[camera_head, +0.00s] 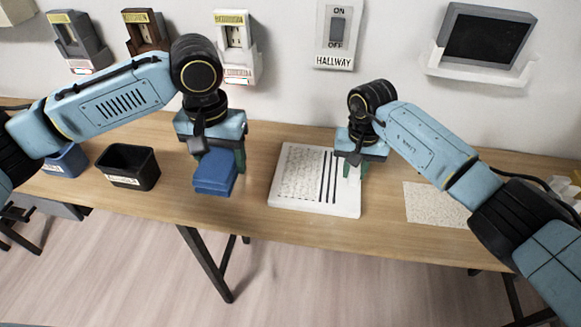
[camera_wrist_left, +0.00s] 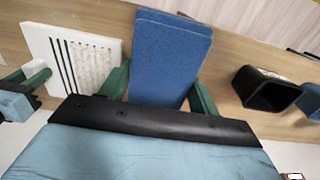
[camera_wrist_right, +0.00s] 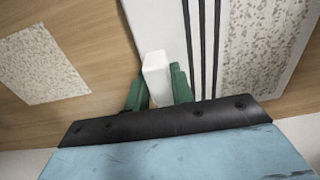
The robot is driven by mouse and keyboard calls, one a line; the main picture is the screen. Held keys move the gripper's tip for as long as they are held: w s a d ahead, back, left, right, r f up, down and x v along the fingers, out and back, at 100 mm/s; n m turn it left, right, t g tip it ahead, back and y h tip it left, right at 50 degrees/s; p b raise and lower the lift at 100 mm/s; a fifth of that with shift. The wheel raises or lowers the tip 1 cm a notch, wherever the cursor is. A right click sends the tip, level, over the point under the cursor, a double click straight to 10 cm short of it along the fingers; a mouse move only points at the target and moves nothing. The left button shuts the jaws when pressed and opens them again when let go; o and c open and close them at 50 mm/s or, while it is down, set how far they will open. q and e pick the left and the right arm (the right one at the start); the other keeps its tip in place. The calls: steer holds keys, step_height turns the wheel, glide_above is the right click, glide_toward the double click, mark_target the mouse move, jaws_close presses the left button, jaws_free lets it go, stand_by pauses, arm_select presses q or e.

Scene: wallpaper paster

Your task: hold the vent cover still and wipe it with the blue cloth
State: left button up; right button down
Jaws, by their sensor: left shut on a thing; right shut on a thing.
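The vent cover (camera_head: 315,202) is a white plate lying flat on the table, with dark slots on its right part and a speckled grey patch on its left part. My right gripper (camera_head: 352,170) is shut on a white block-like tab (camera_wrist_right: 156,75) at the cover's right edge; whether the tab is part of the cover is hard to tell. My left gripper (camera_head: 216,158) is shut on the folded blue cloth (camera_head: 214,180), left of the cover and apart from it. The cloth also shows between the green fingers in the left wrist view (camera_wrist_left: 168,60).
A black open bin (camera_head: 128,167) and a blue bin (camera_head: 66,160) stand to the left. A flat speckled sheet (camera_head: 435,204) lies right of the cover. Bare table lies between cloth and cover. A switch plate (camera_head: 338,35) and a dark screen (camera_head: 485,38) are on the wall.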

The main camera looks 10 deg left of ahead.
arm_select(q)
steer(key=shift+o, duration=1.1)
steer(key=c, duration=0.3)
steer(key=shift+w+d+m, duration=0.2)
steer(key=shift+d+m, duration=0.25)
steer(key=shift+m, duration=0.05)
steer(key=shift+w+d+f+m, duration=0.3)
steer(key=shift+w+d+m, duration=0.3)
steer(key=shift+d+m, duration=2)
steer(key=shift+w+d+f+m, duration=0.3)
steer(key=shift+w+d+m, duration=0.3)
steer(key=shift+d+m, duration=1.95)
steer(key=shift+w+d+f+m, duration=0.3)
steer(key=shift+w+d+m, duration=0.3)
steer(key=shift+d+m, duration=2)
steer(key=shift+a+m, duration=0.75)
steer(key=shift+a, duration=0.05)
steer(key=shift+f, duration=3.25)
